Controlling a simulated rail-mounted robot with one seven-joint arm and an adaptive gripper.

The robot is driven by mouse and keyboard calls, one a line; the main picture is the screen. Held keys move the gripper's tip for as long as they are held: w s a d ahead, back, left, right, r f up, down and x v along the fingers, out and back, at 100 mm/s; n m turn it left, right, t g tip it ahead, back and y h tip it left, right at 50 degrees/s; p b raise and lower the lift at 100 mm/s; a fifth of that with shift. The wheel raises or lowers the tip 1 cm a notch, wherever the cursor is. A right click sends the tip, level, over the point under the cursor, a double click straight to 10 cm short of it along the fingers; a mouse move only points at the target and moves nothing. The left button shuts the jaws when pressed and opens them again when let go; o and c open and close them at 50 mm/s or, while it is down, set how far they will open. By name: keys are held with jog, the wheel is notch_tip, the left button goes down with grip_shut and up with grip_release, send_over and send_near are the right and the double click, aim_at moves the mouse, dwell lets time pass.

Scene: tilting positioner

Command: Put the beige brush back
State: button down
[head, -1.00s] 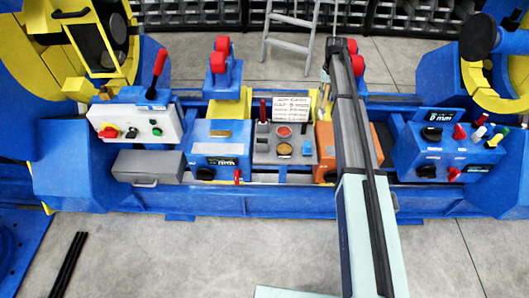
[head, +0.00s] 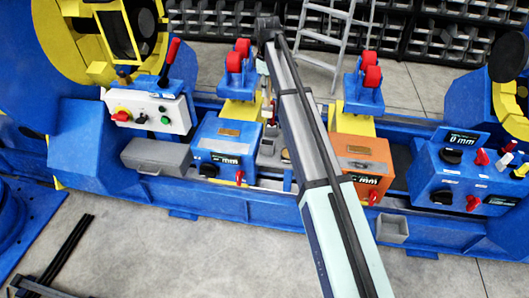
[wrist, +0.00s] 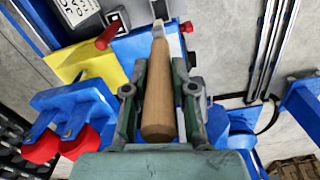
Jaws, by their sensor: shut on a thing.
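The brush shows in the wrist view as a wooden tan handle (wrist: 157,100) with a pale tip pointing to the top of the picture. My gripper (wrist: 160,72) is shut on the handle, one green-grey finger on each side. The grey middle panel is mostly hidden by the arm. The brush's bristles cannot be made out.
Red rollers (head: 238,55) stand behind. In the wrist view a red peg (wrist: 108,36) and a white label (wrist: 76,10) lie near the brush tip.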

notch_tip(320, 180, down, 20)
jog(key=p, duration=0.3)
dwell(0.3)
jog(key=shift+f, duration=0.1)
jog(key=c, duration=1)
grip_release()
jog(key=shift+o, duration=0.2)
